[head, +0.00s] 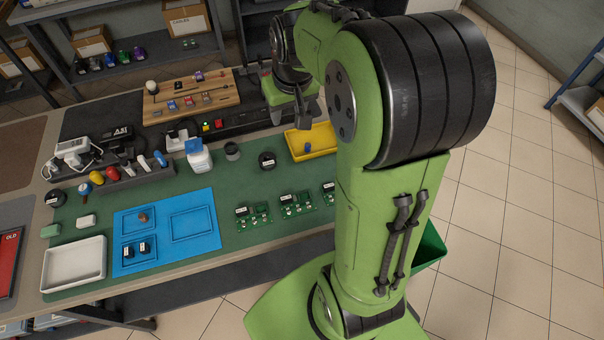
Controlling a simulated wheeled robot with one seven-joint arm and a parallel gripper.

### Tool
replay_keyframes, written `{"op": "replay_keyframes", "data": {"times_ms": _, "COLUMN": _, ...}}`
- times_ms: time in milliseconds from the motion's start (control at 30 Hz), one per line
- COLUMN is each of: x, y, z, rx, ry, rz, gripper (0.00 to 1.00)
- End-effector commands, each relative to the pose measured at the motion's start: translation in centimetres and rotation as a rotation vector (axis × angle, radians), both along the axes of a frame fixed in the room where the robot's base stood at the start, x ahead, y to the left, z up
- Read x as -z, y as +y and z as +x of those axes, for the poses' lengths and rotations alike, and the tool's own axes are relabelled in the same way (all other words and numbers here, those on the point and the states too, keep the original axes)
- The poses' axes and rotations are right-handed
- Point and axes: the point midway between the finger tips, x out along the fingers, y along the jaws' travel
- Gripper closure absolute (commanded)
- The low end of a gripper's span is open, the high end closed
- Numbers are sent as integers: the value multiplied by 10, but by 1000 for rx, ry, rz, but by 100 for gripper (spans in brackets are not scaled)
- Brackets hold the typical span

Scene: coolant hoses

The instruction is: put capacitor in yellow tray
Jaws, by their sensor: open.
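The yellow tray (326,131) lies near the back right of the green bench mat, partly hidden behind my arm. A small dark blue piece (307,148), which looks like a capacitor, shows inside the tray near its front left. My gripper (291,118) is at the tray's back left edge in the picture, above the bench. Its fingers are apart and nothing shows between them. The blue piece appears apart from the fingers. I cannot tell the gripper's exact height above the tray.
Several green circuit boards (254,217) lie in front of the tray. A blue mat (167,262) holds small parts, and a white tray (75,265) is at the front left.

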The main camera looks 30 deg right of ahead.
Motion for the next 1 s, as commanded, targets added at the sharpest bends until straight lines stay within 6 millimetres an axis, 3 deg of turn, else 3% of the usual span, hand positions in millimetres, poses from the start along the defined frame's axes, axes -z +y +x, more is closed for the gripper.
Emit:
{"op": "replay_keyframes", "data": {"times_ms": 33, "x": -21, "y": 18, "z": -23, "rx": -23, "ry": -33, "rz": -6, "gripper": 54}}
{"op": "replay_keyframes", "data": {"times_ms": 167, "x": -50, "y": 58, "z": -90, "rx": -77, "ry": -102, "rz": -12, "gripper": 54}}
{"op": "replay_keyframes", "data": {"times_ms": 300, "x": -54, "y": 82, "z": -155, "rx": -124, "ry": -163, "rz": -14, "gripper": 54}}
{"op": "replay_keyframes", "data": {"times_ms": 400, "x": -50, "y": 89, "z": -183, "rx": -145, "ry": -190, "rz": -14, "gripper": 54}}
{"op": "replay_keyframes", "data": {"times_ms": 533, "x": -46, "y": 91, "z": -195, "rx": -151, "ry": -200, "rz": -12, "gripper": 54}}
{"op": "replay_keyframes", "data": {"times_ms": 1000, "x": -46, "y": 91, "z": -194, "rx": -150, "ry": -201, "rz": -13, "gripper": 54}}
